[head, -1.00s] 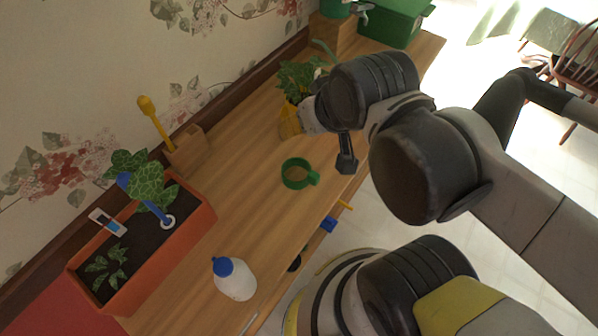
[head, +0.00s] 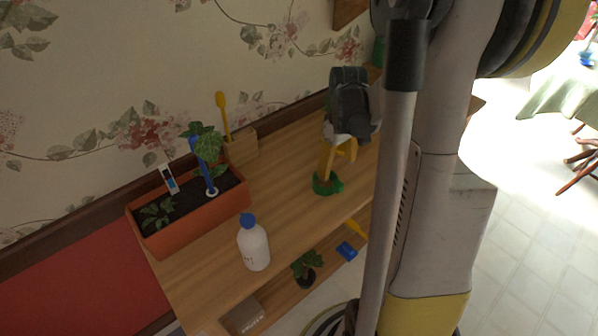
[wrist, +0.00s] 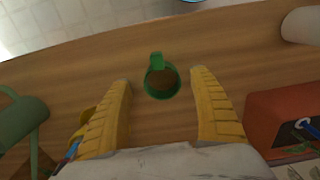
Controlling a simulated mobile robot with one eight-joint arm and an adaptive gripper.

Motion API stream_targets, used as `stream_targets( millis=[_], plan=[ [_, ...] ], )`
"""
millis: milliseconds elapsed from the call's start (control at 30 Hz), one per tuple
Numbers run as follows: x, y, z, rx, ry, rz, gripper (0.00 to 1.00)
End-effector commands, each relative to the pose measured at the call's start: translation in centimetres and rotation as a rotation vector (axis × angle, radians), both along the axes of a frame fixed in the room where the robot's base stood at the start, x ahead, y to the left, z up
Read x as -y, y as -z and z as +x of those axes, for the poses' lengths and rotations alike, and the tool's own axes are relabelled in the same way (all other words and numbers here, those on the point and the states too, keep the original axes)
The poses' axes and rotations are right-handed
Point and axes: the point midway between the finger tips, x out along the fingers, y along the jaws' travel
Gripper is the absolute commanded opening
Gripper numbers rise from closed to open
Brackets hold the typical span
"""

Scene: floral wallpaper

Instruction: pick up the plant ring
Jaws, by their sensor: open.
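The plant ring is, as far as I can tell, the green ring (head: 327,188) with a short tab, lying flat on the wooden bench. In the wrist view the green ring (wrist: 157,66) is between and just beyond my fingertips, its tab pointing up in the picture and wood showing through its middle. My gripper (wrist: 160,76) is open, with one yellow finger to each side of the ring and nothing held. In the head view my gripper (head: 326,172) points down over the ring. Contact with the ring cannot be told.
An orange planter (head: 191,220) with plants and a white bottle (head: 254,247) with a blue cap stand left of the ring. A green watering can (wrist: 22,118) is at the wrist view's left. A lower shelf holds a small potted plant (head: 306,268). Bench around the ring is clear.

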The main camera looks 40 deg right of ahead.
Motion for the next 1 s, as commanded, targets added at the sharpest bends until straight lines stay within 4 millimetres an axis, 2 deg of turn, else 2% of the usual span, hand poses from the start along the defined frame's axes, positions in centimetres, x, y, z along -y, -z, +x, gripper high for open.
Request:
stream_targets(
  millis=[233, 533, 800, 1000],
  plan=[
    [0.2, 4.2, 0.0, -0.004, -0.001, 0.003, 0.72],
    [0.2, 6.5, -0.1, -0.003, -0.001, 0.002, 0.72],
    [0.3, 10.7, -0.1, -0.002, -0.001, 0.002, 0.72],
    [0.2, 10.8, -0.2, -0.002, -0.001, 0.002, 0.72]
  ],
)
